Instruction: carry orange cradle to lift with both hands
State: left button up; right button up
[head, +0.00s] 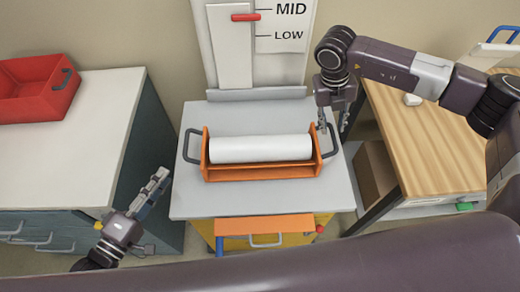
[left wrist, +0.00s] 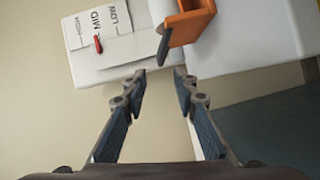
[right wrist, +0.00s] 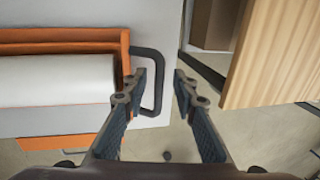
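The orange cradle (head: 262,174) holds a white roll (head: 260,148) and sits on the grey lift platform (head: 236,118). It has a dark handle at each end. My right gripper (head: 333,132) is just above the cradle's right handle (head: 329,140); in the right wrist view the open fingers (right wrist: 168,75) show with the handle (right wrist: 158,82) by the left finger. My left gripper (head: 160,180) is to the left of the cradle, apart from the left handle (head: 187,146). In the left wrist view its fingers (left wrist: 160,75) are open and empty, with the cradle (left wrist: 188,22) beyond them.
A white panel with a red marker (head: 245,17) and MID and LOW labels stands behind the platform. A white-topped cabinet (head: 95,150) with a red bin (head: 35,90) is at left. A wooden-topped table (head: 430,150) is at right.

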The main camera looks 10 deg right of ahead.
jog(key=v, duration=0.8)
jog(key=shift+r, duration=0.35)
